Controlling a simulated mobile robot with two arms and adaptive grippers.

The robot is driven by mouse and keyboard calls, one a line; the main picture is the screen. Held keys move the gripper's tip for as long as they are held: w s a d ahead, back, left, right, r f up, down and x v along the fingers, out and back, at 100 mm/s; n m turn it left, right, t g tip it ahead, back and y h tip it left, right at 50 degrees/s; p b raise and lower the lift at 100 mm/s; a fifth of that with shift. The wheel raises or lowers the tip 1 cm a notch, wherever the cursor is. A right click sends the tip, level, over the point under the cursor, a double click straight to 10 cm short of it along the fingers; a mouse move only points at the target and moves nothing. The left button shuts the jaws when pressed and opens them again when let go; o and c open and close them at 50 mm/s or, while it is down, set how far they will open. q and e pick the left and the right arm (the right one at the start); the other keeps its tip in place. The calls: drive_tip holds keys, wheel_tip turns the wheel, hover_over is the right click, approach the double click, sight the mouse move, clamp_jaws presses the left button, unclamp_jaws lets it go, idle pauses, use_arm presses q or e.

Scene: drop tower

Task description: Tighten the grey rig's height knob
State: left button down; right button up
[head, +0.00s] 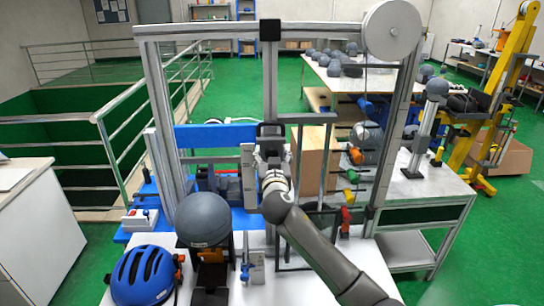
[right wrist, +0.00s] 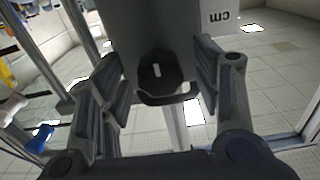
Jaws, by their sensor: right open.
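The grey rig (head: 200,32) is a tall metal frame in the middle of the head view, with a white disc at its top right. A dark block (head: 270,131) sits on its central post. My right gripper (head: 271,166) is just below and in front of this block. In the right wrist view, a dark knob (right wrist: 158,72) with a light slot mark stands between the two spread fingers. The fingers flank it with gaps on both sides, so the gripper is open and appears not to touch it. In the head view I cannot make out the knob. My left gripper is not in view.
A blue helmet (head: 143,274) and a grey headform (head: 203,220) stand at the front left of the rig. A cardboard box (head: 313,160) is behind it. A bench with tools (head: 440,190) is at right. A railing (head: 120,140) is at left.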

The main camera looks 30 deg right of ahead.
drive_tip(key=c, duration=1.1)
drive_tip(key=shift+o, duration=0.2)
drive_tip(key=shift+n, duration=0.3)
drive_tip(key=n, duration=0.3)
drive_tip(key=shift+r+n+p, duration=0.1)
drive_tip(key=shift+n+p, duration=0.2)
drive_tip(key=shift+n, duration=0.1)
drive_tip(key=n+p, duration=0.1)
drive_tip(key=n, duration=0.2)
drive_tip(key=shift+n, duration=0.4)
drive_tip(key=n+p, duration=0.2)
drive_tip(key=n, duration=0.3)
drive_tip(key=shift+r, duration=0.1)
drive_tip(key=shift+n+p, duration=1)
drive_tip(key=shift+n, duration=1.3)
